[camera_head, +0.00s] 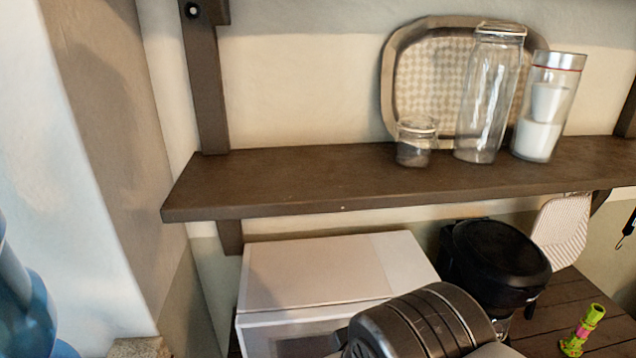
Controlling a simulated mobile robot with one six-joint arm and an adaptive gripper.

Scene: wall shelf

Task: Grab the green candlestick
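The green candlestick (583,331) is at the lower right, on a dark brown slatted wooden surface (560,301) below the wall shelf. It is a small, bright green piece with a pink band near its middle, and it looks tilted to the right in this view. It appears unobstructed. My gripper is not in view, so its distance from the candlestick and its opening cannot be seen.
Above, the brown wall shelf (290,189) holds a small jar (416,142), a tall glass jar (488,95), a white-filled canister (541,137) and a leaning tray (403,52). Below stand a white box-like appliance (320,269) and a black appliance (497,258), left of the candlestick.

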